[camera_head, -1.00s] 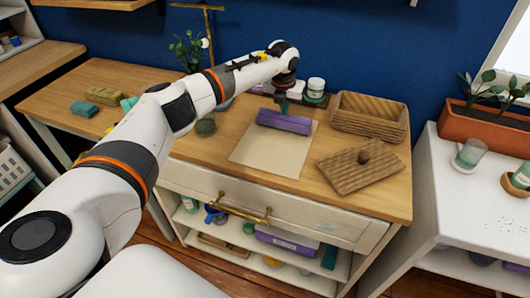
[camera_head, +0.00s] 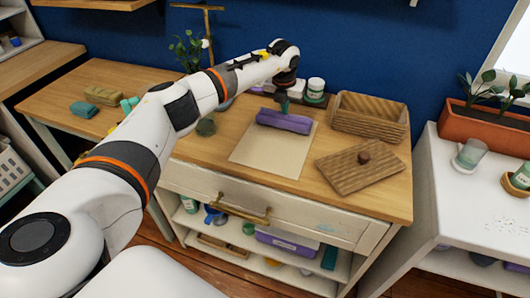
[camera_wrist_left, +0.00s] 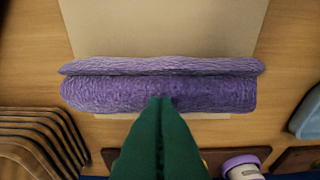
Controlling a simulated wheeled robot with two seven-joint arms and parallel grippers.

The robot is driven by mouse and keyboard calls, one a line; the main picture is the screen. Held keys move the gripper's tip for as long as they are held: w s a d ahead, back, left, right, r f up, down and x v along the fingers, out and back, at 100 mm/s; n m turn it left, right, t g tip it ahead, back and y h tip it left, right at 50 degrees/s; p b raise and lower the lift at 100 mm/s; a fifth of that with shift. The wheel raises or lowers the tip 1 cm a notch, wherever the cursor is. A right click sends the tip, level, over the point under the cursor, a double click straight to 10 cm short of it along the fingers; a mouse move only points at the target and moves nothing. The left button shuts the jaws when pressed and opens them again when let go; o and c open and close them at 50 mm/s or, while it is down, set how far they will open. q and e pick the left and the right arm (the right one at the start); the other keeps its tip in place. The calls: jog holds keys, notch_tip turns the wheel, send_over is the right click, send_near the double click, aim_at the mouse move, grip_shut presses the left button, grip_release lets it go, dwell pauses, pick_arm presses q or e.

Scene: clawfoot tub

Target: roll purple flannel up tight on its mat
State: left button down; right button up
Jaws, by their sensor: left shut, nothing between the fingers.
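The purple flannel (camera_head: 284,121) lies as a thick roll across the far end of its beige mat (camera_head: 268,150). In the left wrist view the flannel (camera_wrist_left: 160,92) shows a fat roll with a flatter strip along one side, and the bare mat (camera_wrist_left: 160,28) stretches beyond it. My left gripper (camera_head: 284,107) is at the far side of the flannel, near the middle of its length. Its green fingers (camera_wrist_left: 160,110) are shut and empty, with the tips at the roll's edge; I cannot tell if they touch it. My right gripper is not in view.
A wicker basket (camera_head: 368,118) stands right of the mat, with its woven lid (camera_head: 360,168) lying in front. Jars (camera_head: 316,88) stand behind the flannel. The near part of the mat is clear.

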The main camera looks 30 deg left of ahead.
pick_arm(q)
jog(key=shift+w+a+f+b, duration=0.2)
jog(key=shift+w+b, duration=0.25)
jog(key=shift+w, duration=0.15)
jog(key=shift+w+a+f+b, duration=0.1)
jog(key=shift+w+f+b, duration=0.05)
jog(key=shift+w+b, duration=0.35)
dwell(2.7)
jog(key=shift+w+r+p, duration=0.25)
jog(key=shift+r+p, duration=0.45)
jog(key=shift+r, duration=0.2)
jog(key=shift+s+r+p, duration=0.1)
jog(key=shift+s+p, duration=0.4)
jog(key=shift+p, duration=0.45)
jog(key=shift+s+d+p, duration=0.15)
jog(key=shift+s+p, duration=0.25)
jog(key=shift+s, duration=0.2)
